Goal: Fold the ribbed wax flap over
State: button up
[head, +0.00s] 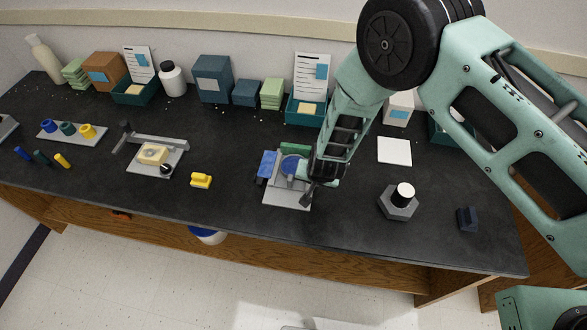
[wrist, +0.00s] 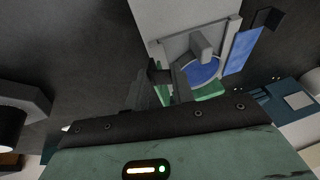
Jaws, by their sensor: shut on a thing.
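A grey fixture plate (head: 283,193) lies on the dark bench and carries a round blue disc (head: 290,165). In the wrist view a grey bar lies across the disc (wrist: 203,73). A blue flap (head: 266,163) stands at the plate's left side and a green piece (head: 295,148) at its back edge. I cannot tell which one is ribbed wax. My gripper and arm hide part of that corner.
A yellow block (head: 201,181) and a grey tray with a pale block (head: 153,155) are to the left. A grey hexagonal stand (head: 397,206) and a dark block (head: 467,219) are to the right. Boxes and green bins (head: 306,110) line the back.

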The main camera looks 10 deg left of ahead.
jog(key=shift+s, duration=0.1)
jog(key=shift+a+h+p, duration=0.3)
jog(key=shift+h+p, duration=0.1)
jog(key=shift+p, duration=0.05)
jog(key=shift+f, duration=0.1)
jog(key=shift+a+h, duration=0.15)
jog(key=shift+h, duration=0.35)
jog(key=shift+a, duration=0.1)
